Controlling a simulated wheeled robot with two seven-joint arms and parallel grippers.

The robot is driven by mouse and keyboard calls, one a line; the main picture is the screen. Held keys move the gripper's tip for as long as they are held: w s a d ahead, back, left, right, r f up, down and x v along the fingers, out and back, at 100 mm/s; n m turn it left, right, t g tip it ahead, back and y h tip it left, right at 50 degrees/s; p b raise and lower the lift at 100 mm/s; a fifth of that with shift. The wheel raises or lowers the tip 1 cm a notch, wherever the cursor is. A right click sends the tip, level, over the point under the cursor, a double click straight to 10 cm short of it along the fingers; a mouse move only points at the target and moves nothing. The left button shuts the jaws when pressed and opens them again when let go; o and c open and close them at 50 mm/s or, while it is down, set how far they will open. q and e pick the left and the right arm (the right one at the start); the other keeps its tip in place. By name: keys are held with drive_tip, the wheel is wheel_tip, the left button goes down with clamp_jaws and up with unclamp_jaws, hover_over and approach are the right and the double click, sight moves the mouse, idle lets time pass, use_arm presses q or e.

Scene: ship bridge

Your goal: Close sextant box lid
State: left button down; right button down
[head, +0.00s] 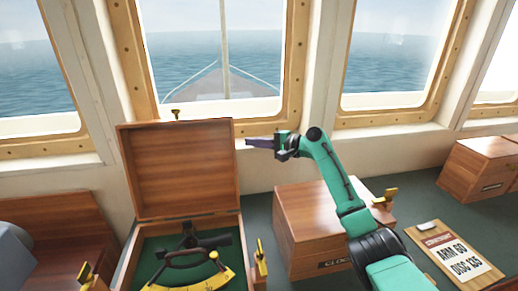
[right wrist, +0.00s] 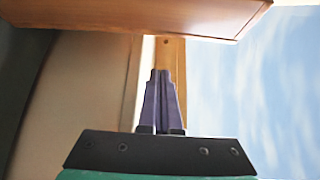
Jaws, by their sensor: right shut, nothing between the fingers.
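The sextant box (head: 130,266) stands open at the lower left of the head view, its wooden lid (head: 178,170) raised about upright on the far side. A sextant (head: 195,265) with a yellow arc lies on the green lining inside. My right gripper (head: 250,143) is shut and empty, to the right of the lid's upper right edge, pointing left. In the right wrist view its purple fingers (right wrist: 160,75) are together, and the lid (right wrist: 150,15) spans the top of the picture. Whether they touch the lid is unclear. My left gripper is not in view.
A closed wooden box (head: 305,225) stands right of the sextant box, partly behind my right arm. A clipboard (head: 455,255) reading "ARM 60 DISC 135" lies at the right. Another wooden box (head: 480,168) is farther right. Window frames (head: 290,70) rise behind the lid.

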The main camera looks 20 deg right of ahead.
drive_tip(key=b+x, duration=0.3)
drive_tip(key=x, duration=0.2)
drive_tip(key=shift+w+a+f, duration=0.15)
drive_tip(key=shift+a+f, duration=0.05)
drive_tip(key=s+p, duration=0.1)
drive_tip(key=p, duration=0.1)
drive_tip(key=s+r+p, duration=0.1)
drive_tip(key=p, duration=0.1)
drive_tip(key=s+p, duration=0.1)
drive_tip(key=s, duration=0.1)
drive_tip(key=shift+a+r+p, duration=0.15)
drive_tip(key=shift+a+p, duration=0.2)
drive_tip(key=shift+p, duration=0.05)
drive_tip(key=shift+w, duration=0.1)
